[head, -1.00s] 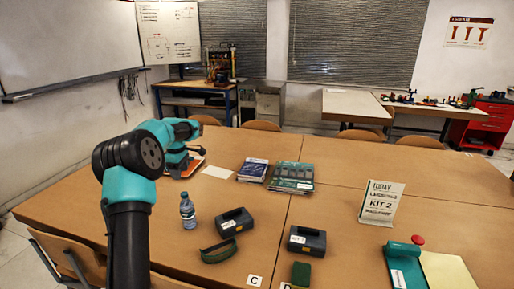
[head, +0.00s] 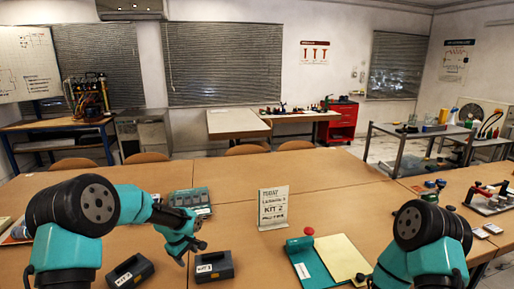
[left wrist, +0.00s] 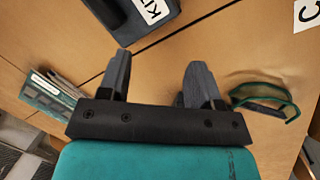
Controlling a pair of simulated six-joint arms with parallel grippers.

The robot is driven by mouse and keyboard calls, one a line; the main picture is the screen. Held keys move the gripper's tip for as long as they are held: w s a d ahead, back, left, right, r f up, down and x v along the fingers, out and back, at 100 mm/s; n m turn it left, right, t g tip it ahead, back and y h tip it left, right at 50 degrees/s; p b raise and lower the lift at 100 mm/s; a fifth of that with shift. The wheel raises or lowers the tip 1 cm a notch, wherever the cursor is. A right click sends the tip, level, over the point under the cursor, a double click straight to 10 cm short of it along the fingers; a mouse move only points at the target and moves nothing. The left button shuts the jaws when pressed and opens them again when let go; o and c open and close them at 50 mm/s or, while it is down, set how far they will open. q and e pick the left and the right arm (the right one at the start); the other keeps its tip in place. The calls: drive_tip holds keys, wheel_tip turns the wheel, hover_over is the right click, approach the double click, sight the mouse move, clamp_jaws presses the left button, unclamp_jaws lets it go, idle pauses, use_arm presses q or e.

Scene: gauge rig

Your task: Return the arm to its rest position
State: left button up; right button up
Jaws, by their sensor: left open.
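My left arm comes in from the left in the head view. Its gripper (head: 190,250) points down above the table near two dark kit cases, the left case (head: 130,272) and the right case (head: 213,266). In the left wrist view the two fingers of this gripper (left wrist: 160,82) stand apart with nothing between them. A dark case (left wrist: 75,22) with a KIT label lies beyond the fingers. My right arm (head: 430,235) shows at the lower right of the head view; its gripper is not visible.
A lesson sign (head: 273,208) stands mid-table. A green board with a yellow sheet (head: 342,258) lies right of it. A grey-green boxed set (head: 190,199) lies behind my left gripper. Green safety glasses (left wrist: 265,100) are beside the fingers. The table's far middle is clear.

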use_arm(q)
drive_tip(key=s+d+f+m, duration=0.1)
drive_tip(key=s+d, duration=0.1)
drive_tip(key=d, duration=0.4)
drive_tip(key=s+d+f+m+h, duration=0.1)
drive_tip(key=s+d+f+m, duration=0.1)
drive_tip(key=d, duration=0.4)
drive_tip(key=s+d+f+m, duration=0.1)
drive_tip(key=s+d+f, duration=0.1)
drive_tip(key=d, duration=0.4)
drive_tip(key=shift+s+m, duration=0.3)
drive_tip(key=shift+s, duration=0.4)
drive_tip(key=s+d+f+m+h, duration=0.1)
drive_tip(key=s+d+f+m, duration=0.2)
drive_tip(key=s+d, duration=0.7)
drive_tip(key=s+a+f, duration=0.4)
drive_tip(key=s+a, duration=0.1)
drive_tip(key=a, duration=0.3)
drive_tip(key=s+a+f+m, duration=0.1)
drive_tip(key=s+a+f, duration=0.2)
drive_tip(key=s+a, duration=0.2)
drive_tip(key=s+a+f+m, duration=0.1)
drive_tip(key=s+a+f, duration=0.3)
drive_tip(key=a, duration=0.8)
drive_tip(key=shift+s+f+g, duration=0.3)
drive_tip(key=shift+s, duration=0.4)
